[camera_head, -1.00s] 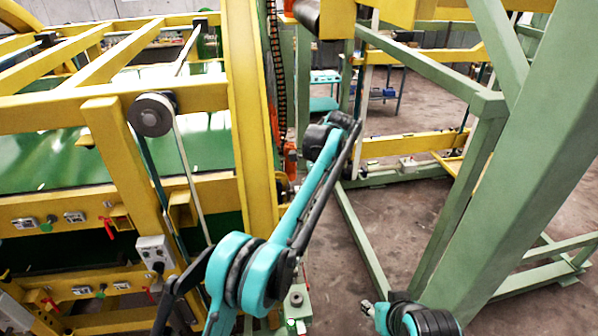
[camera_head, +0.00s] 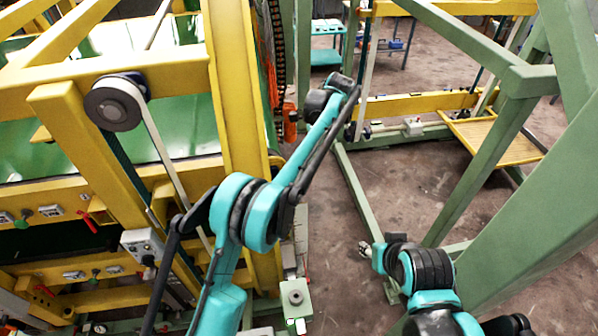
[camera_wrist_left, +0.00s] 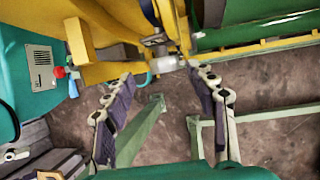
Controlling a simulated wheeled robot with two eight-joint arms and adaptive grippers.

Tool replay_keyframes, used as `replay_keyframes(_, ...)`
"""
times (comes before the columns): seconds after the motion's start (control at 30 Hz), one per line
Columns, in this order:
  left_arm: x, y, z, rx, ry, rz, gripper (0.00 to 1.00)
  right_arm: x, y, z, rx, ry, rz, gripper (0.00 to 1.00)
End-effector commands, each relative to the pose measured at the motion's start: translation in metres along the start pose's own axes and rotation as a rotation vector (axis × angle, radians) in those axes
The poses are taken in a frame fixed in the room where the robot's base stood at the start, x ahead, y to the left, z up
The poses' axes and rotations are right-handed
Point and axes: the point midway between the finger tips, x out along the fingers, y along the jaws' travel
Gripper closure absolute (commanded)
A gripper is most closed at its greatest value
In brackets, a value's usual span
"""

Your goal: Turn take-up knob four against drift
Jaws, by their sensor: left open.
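My left arm (camera_head: 262,215) reaches from the bottom left up along the yellow machine frame; its gripper is not clear in the head view. In the left wrist view my left gripper (camera_wrist_left: 163,74) is open, with nothing between its fingers. A pale grey cylindrical part (camera_wrist_left: 165,64) on the yellow frame shows beyond the fingertips, apart from them; I cannot tell whether it is a take-up knob. Green knobs (camera_head: 22,222) sit on the yellow rails at left; I cannot tell which is four.
A pulley with a belt (camera_head: 117,103) is on the yellow frame (camera_head: 232,110). A green slanted post (camera_head: 535,220) stands close at right. Brown floor (camera_head: 400,190) lies open between the frames.

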Motion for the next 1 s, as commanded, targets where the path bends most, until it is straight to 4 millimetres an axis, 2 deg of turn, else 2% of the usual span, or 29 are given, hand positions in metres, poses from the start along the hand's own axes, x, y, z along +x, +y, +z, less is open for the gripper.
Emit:
replay_keyframes(0.1,0.017,0.000,0.001,-0.001,0.000,0.000,0.43,-0.003,0.000,-0.003,0.000,0.000,0.000,0.60)
replay_keyframes(0.27,0.032,0.000,0.001,-0.001,0.000,0.000,0.43,-0.005,0.000,-0.004,0.000,0.000,0.000,0.60)
replay_keyframes(0.6,0.037,0.000,0.000,-0.001,0.000,0.000,0.43,-0.005,0.000,-0.004,0.000,0.000,0.000,0.60)
replay_keyframes(0.67,0.037,0.000,0.000,-0.001,0.000,0.000,0.57,-0.005,0.000,-0.004,0.000,0.000,0.000,0.60)
replay_keyframes(0.8,0.037,0.000,0.000,-0.001,0.000,0.000,0.94,-0.005,0.000,-0.004,0.000,0.000,0.000,0.60)
replay_keyframes(1.0,0.037,0.000,0.000,-0.002,0.000,-0.003,0.94,-0.004,0.000,-0.004,0.000,0.000,0.000,0.60)
